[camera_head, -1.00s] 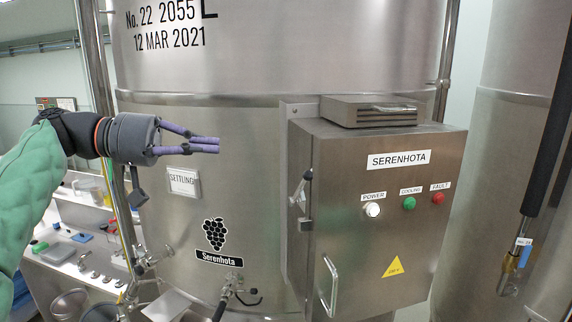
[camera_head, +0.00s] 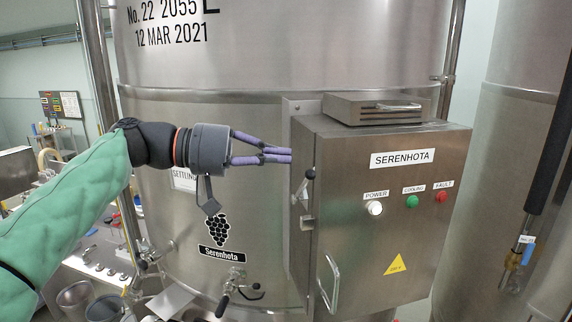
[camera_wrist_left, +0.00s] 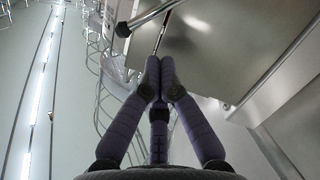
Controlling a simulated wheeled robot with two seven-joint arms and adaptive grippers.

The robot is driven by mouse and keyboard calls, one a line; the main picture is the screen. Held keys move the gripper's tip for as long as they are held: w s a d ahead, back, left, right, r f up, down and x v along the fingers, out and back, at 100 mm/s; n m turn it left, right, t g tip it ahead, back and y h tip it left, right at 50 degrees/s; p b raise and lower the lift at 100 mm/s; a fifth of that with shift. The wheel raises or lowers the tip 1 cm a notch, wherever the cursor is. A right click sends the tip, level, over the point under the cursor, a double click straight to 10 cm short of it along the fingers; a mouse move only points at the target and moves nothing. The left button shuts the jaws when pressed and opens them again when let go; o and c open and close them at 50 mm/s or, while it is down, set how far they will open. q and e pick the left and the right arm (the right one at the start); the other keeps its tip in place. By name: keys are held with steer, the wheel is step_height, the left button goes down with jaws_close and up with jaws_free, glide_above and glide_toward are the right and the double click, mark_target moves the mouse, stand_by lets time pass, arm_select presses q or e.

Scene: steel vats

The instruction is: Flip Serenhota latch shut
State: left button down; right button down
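The Serenhota control box (camera_head: 385,185) is a steel cabinet on the front of the vat, with its name label on the door. Its latch (camera_head: 302,188) is on the box's left edge, a short metal lever with a black knob tilted up and outward above a small catch (camera_head: 307,222). My left gripper (camera_head: 291,155) is just left of the box edge, slightly above the knob, apart from it in the picture. In the left wrist view its purple fingertips (camera_wrist_left: 160,66) are together with nothing seen between them. My right gripper is not in view.
A door handle (camera_head: 329,283) stands out low on the box. A vat valve (camera_head: 235,287) is below the grape logo. A steel pipe (camera_head: 108,110) stands left, near my left arm. A second vat (camera_head: 500,130) is at right.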

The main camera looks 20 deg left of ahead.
mark_target(303, 187)
arm_select(q)
steer(key=shift+s+d+f, duration=0.4)
steer(key=shift+d+f, duration=0.05)
steer(key=shift+d, duration=0.2)
steer(key=shift+d+f, duration=0.3)
steer(key=shift+d, duration=0.05)
